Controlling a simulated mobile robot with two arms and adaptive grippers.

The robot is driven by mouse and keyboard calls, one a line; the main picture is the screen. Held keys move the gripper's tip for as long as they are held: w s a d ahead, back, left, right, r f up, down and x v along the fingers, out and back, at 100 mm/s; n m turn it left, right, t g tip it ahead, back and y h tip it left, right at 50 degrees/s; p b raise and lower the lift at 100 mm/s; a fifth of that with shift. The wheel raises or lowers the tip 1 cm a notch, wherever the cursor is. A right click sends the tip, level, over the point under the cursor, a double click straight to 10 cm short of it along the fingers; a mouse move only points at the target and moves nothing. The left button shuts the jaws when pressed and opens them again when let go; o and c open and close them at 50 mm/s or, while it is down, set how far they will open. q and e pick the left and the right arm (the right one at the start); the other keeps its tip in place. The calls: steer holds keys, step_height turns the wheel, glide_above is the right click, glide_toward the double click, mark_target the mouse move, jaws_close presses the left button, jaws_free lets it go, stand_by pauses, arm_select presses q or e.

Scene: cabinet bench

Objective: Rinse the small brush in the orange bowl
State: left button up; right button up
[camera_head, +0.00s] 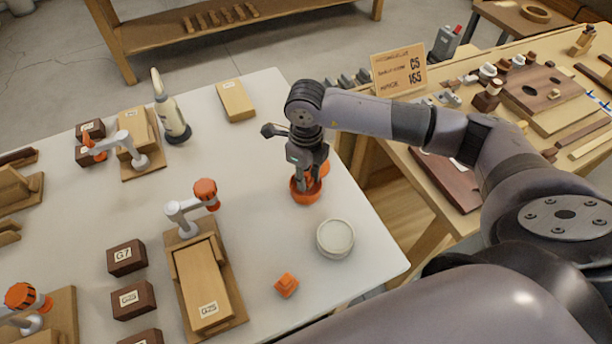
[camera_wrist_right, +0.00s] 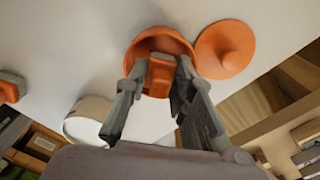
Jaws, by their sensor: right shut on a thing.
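The orange bowl (camera_head: 304,197) stands on the white table near its right edge; in the wrist view the bowl (camera_wrist_right: 136,50) shows with its rim around my fingertips. My right gripper (camera_head: 305,181) points down at the bowl. In the wrist view my right gripper (camera_wrist_right: 160,72) is shut on a small orange block-like piece (camera_wrist_right: 160,76), which looks like the small brush. Its far end is hidden, so I cannot tell whether it touches the bowl's bottom. My left gripper is not in view.
An orange knobbed lid (camera_wrist_right: 226,50) lies beside the bowl. A round white dish (camera_head: 335,239) and a small orange piece (camera_head: 287,285) stand nearer. A wooden block with a clamp (camera_head: 205,280) and a cream bottle (camera_head: 171,115) stand leftward.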

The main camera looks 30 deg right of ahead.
steer(key=shift+r+p, duration=0.7)
steer(key=shift+r, duration=0.7)
stand_by(1.3)
steer(key=shift+r+p, duration=1.15)
steer(key=shift+r, duration=0.9)
